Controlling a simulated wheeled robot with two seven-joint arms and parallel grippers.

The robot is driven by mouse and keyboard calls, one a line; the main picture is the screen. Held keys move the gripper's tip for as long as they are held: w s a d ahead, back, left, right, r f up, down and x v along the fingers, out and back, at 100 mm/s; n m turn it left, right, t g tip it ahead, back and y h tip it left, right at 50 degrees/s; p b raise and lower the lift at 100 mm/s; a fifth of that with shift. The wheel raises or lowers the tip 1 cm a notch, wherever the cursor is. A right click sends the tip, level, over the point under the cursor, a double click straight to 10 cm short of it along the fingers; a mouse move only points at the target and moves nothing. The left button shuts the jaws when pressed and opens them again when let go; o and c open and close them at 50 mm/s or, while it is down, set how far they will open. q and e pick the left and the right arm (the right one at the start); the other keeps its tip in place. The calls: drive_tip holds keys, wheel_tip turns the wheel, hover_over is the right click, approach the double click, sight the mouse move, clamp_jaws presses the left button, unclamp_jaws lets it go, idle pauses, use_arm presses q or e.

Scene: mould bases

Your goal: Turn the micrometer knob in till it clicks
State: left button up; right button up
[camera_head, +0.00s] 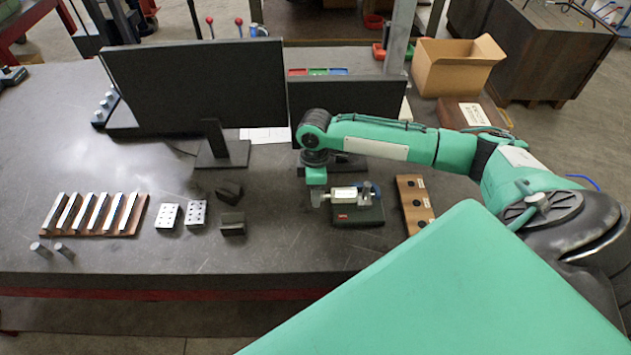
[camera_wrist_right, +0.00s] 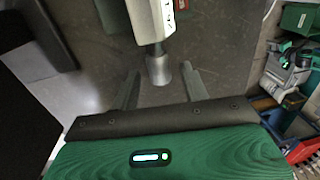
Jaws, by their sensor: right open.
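The micrometer (camera_head: 343,196) lies across a dark stand (camera_head: 358,215) with a small red label, near the middle of the bench. In the right wrist view its pale body with black lettering (camera_wrist_right: 152,18) comes in from the top and ends in a grey metal knob (camera_wrist_right: 159,72). My right gripper (camera_head: 316,198) is at the left end of the micrometer, pointing down. In the wrist view it (camera_wrist_right: 161,86) is open, with one finger on each side of the knob and gaps visible on both sides. My left gripper is not in view.
Black screens (camera_head: 195,85) stand behind the micrometer. A wooden board with dark holes (camera_head: 413,203) lies to its right. To the left are dark blocks (camera_head: 232,224), drilled metal blocks (camera_head: 167,216) and a wooden rack of bars (camera_head: 130,229).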

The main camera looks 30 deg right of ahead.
drive_tip(key=shift+f, duration=0.35)
drive_tip(key=c, duration=1)
drive_tip(key=shift+s+r+t, duration=0.1)
drive_tip(key=shift+t, duration=0.2)
